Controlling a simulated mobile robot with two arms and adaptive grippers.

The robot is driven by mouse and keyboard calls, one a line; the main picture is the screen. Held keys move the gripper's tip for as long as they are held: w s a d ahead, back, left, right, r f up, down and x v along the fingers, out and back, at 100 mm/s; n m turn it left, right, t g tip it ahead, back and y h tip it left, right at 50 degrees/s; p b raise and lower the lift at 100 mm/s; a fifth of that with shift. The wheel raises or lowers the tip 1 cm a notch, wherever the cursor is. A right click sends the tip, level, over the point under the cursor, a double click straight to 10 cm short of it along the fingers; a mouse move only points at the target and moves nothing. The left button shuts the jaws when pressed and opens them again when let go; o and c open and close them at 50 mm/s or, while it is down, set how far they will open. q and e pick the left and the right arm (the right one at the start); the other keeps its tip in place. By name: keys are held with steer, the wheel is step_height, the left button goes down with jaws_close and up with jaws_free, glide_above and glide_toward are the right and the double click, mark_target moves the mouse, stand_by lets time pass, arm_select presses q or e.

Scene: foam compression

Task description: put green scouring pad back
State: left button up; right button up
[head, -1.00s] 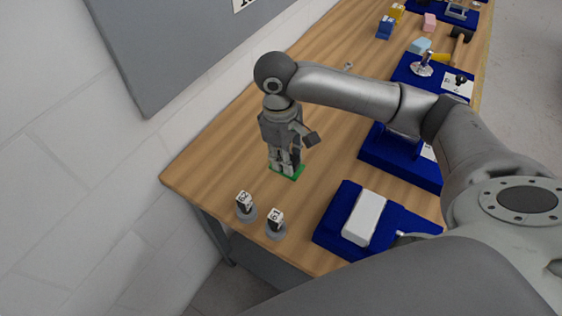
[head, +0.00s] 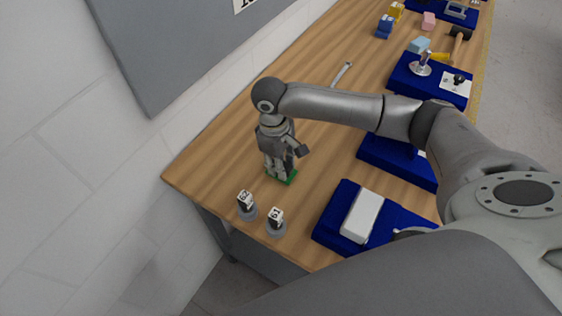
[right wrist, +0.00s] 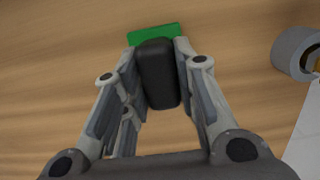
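The green scouring pad (head: 281,178) is a thin flat green piece at the lower ends of my right gripper's fingers, low over the wooden table. My right gripper (head: 279,170) points down, its fingers shut on the pad, which is partly covered by them. In the right wrist view the pad (right wrist: 153,34) shows beyond the fingertips of the right gripper (right wrist: 158,50). A dark rounded block between the fingers hides part of the grip there. Whether the pad touches the table is hard to tell. My left gripper is not in view.
Two grey cylinders with number tags, 62 (head: 246,207) and 61 (head: 275,222), stand at the table's near edge. A white block (head: 363,215) lies on a blue base (head: 327,233). A wrench (head: 341,74) lies behind my right arm. Wood left of the gripper is clear.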

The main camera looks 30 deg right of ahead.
steer(key=o, duration=0.3)
steer(key=shift+o, duration=0.2)
step_height(320, 180, up, 12)
steer(key=w+b, duration=0.1)
steer(key=b, duration=0.1)
steer(key=shift+a, duration=0.35)
stand_by(0.3)
